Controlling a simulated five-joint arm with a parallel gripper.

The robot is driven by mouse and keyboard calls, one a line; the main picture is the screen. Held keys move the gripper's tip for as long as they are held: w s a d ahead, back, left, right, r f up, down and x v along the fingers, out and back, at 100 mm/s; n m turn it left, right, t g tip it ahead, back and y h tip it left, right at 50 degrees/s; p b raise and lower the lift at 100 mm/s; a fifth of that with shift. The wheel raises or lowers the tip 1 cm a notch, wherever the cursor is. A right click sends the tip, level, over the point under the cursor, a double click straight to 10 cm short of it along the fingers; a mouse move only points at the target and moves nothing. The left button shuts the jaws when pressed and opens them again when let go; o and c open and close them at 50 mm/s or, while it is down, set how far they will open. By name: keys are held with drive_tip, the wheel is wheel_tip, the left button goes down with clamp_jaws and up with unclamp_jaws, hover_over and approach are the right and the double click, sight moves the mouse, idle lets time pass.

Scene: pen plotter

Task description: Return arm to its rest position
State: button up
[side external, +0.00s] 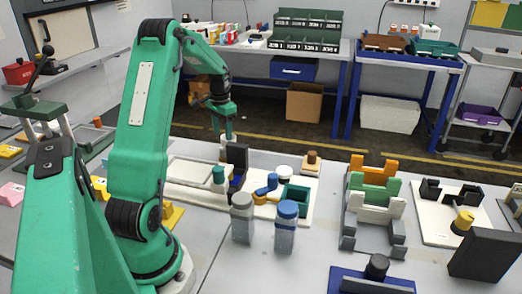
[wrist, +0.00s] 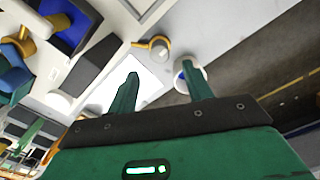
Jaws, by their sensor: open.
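My green arm reaches over the table in the side external view. My gripper (side external: 228,134) points down above the far edge of the white board with the small parts. In the wrist view my gripper (wrist: 160,86) shows two green fingers spread apart with nothing between them. A white sheet or panel (wrist: 150,72) lies below and beyond the fingers. A round white-topped piece (wrist: 186,68) shows partly behind the right finger.
A dark upright block (side external: 237,157) stands just below my gripper. Two lidded jars (side external: 242,217) (side external: 286,226) stand nearer the camera. Orange, green and white stands (side external: 372,190) are to the right. Bare table lies in front of the jars.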

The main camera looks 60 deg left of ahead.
drive_tip(key=shift+d, duration=0.1)
drive_tip(key=shift+m+t+y, duration=0.4)
drive_tip(key=shift+t, duration=0.2)
drive_tip(key=d+r, duration=0.2)
drive_tip(key=d, duration=0.1)
drive_tip(key=w+d+r, duration=0.1)
drive_tip(key=d+r, duration=0.2)
drive_tip(key=d, duration=0.1)
drive_tip(key=w+d+r, duration=0.1)
drive_tip(key=d+r, duration=0.2)
drive_tip(key=shift+w+d, duration=0.15)
drive_tip(key=shift+w, duration=0.05)
drive_tip(key=s+d+r+t, duration=0.15)
drive_tip(key=d+r, duration=0.35)
drive_tip(key=d, duration=0.6)
drive_tip(key=s+d+r+m+t, duration=0.2)
drive_tip(key=s+d+t, duration=0.1)
drive_tip(key=s+d, duration=0.8)
drive_tip(key=shift+s+d+h, duration=0.4)
drive_tip(key=shift+d, duration=2.1)
idle(1.4)
